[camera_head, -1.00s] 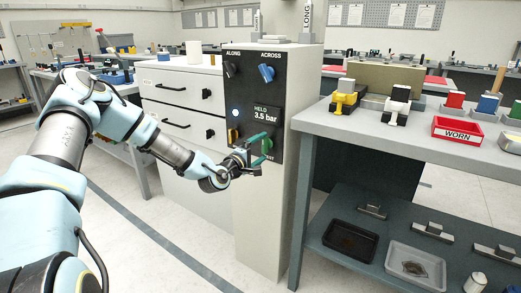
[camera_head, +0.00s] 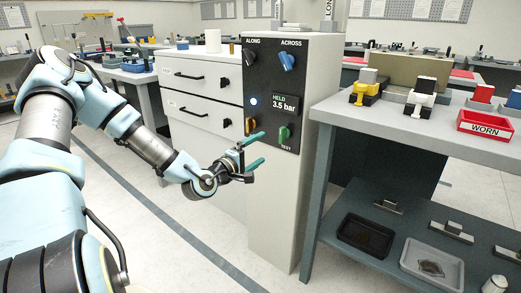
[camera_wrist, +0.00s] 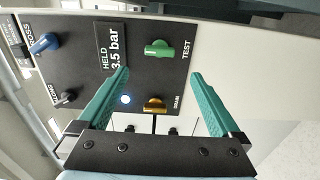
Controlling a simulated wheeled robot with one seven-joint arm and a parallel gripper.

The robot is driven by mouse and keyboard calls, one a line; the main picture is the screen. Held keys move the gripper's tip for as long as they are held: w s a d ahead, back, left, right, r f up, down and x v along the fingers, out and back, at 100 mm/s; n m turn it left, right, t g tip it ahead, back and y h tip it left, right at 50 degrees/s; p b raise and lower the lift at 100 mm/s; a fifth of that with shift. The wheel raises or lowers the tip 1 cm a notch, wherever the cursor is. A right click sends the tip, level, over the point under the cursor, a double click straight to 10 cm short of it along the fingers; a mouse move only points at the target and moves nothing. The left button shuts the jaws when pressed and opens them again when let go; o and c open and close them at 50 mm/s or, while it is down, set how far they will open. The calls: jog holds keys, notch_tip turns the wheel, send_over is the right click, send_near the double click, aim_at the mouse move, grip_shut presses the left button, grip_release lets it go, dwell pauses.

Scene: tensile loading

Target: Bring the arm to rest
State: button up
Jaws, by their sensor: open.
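My gripper (camera_head: 260,150) is open and empty, in front of the lower part of the machine's control panel (camera_head: 264,75). Its two green fingers are spread apart in the wrist view (camera_wrist: 163,88), with the panel beyond them. The green TEST knob (camera_wrist: 159,49) shows past the fingertips and the yellow DRAIN knob (camera_wrist: 154,104) shows between the fingers. Neither knob is between closed jaws. The display (camera_head: 285,102) reads HELD 3.5 bar, and a light (camera_head: 253,100) beside it is lit.
A bench (camera_head: 400,128) at the right carries coloured fixtures and a red WORN tray (camera_head: 486,124). Its lower shelf holds a black tray (camera_head: 365,235) and a grey tray (camera_head: 432,264). A drawer cabinet (camera_head: 202,95) stands left of the panel. The floor in front is open.

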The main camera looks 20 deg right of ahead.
dwell(0.3)
jog(key=s+a+m+g+y+p, duration=0.3)
jog(key=a+m+y+p, duration=0.6)
jog(key=a, duration=0.9)
jog(key=s+a+r+n+g+y+p, duration=0.1)
jog(key=s+a+r+g+y, duration=0.1)
jog(key=s+a+r, duration=0.3)
jog(key=s+a+r+n+g+y+p, duration=0.1)
jog(key=s+a+r+y, duration=0.3)
jog(key=a+r, duration=0.6)
jog(key=shift+s+a+g+y+p, duration=0.35)
jog(key=shift+s+a+g, duration=0.3)
jog(key=shift+s, duration=0.3)
